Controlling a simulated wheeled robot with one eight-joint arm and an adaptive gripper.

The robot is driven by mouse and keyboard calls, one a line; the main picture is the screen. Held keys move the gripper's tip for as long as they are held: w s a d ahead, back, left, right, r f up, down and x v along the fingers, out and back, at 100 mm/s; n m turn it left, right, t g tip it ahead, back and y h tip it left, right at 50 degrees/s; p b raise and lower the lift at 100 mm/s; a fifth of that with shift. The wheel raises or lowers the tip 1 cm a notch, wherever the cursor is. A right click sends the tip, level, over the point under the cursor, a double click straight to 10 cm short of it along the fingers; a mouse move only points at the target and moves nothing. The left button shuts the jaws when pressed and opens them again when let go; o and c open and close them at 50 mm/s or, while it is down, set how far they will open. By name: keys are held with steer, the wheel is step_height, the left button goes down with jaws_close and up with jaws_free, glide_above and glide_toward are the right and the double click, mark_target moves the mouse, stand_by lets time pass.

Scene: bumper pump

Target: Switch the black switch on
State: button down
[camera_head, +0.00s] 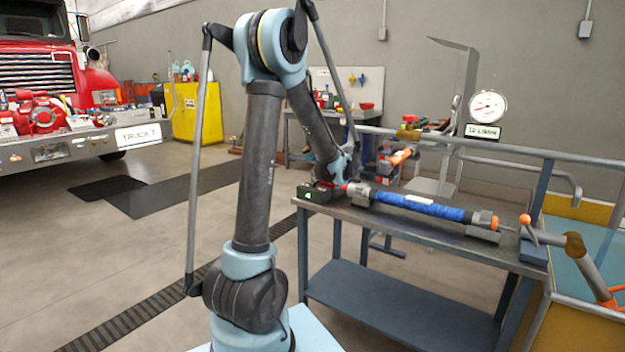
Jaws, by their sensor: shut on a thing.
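A small dark box (318,194) with a green mark on its front sits at the left end of the metal workbench (400,222). My gripper (338,186) is at the top right of this box, low over the bench. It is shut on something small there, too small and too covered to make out. A red bit shows beside the fingers. I cannot make out the black switch itself or its position; the gripper and box are small in this view.
A blue hose-like cylinder (420,205) with dark and orange ends lies along the bench, right of my gripper. A round gauge (488,106) stands behind. Orange-tipped levers (528,222) are at the bench's right end. A red truck (40,70) is at far left.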

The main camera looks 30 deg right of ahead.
steer(key=shift+s+d+f+m+t, duration=0.15)
steer(key=shift+s+t, duration=0.1)
steer(key=shift+t, duration=0.15)
steer(key=shift+s+f+m+t, duration=0.1)
steer(key=shift+s+m+t, duration=0.1)
steer(key=shift+t, duration=0.2)
steer(key=c, duration=1.6)
jaws_free()
steer(key=v, duration=1.1)
steer(key=shift+s, duration=0.45)
steer(key=shift+d, duration=0.1)
